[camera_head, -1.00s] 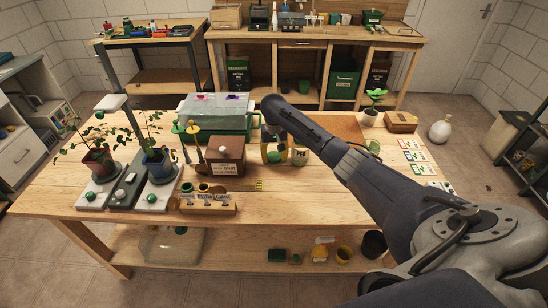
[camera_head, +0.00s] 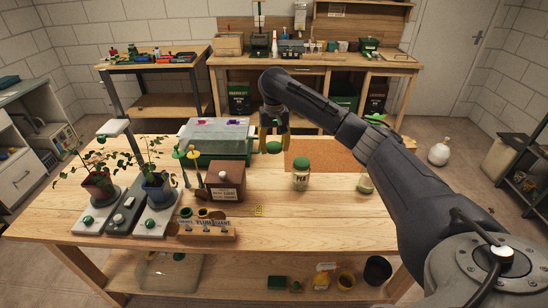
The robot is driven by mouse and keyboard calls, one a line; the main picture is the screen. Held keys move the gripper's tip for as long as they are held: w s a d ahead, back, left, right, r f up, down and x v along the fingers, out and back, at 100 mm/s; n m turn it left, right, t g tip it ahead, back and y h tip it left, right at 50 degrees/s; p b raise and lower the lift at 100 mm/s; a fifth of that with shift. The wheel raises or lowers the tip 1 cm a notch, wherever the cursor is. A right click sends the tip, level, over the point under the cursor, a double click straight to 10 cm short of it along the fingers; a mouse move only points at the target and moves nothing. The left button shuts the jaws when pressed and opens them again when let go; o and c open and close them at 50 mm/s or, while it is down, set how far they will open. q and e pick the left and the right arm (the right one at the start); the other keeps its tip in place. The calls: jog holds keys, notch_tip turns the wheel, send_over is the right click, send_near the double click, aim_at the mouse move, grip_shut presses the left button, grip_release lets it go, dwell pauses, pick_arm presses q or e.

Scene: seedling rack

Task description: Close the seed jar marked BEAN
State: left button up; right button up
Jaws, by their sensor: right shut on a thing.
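My right gripper (camera_head: 273,140) points down over the back middle of the table. It is shut on a green lid (camera_head: 274,148), held in the air. A glass jar marked PEA (camera_head: 300,176) stands upright to the right of the gripper, with a green lid on top. A second jar (camera_head: 365,183) stands farther right, partly hidden behind my right arm. I cannot read its label or see whether its mouth is covered. No label reading BEAN is legible. My left gripper is not in view.
A brown box (camera_head: 225,182), a labelled wooden holder (camera_head: 206,231) and two potted plants on trays fill the table's left side. A green, clear-covered bin (camera_head: 215,140) stands behind the box. The front right is clear.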

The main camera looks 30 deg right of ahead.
jog(key=shift+r, duration=1.25)
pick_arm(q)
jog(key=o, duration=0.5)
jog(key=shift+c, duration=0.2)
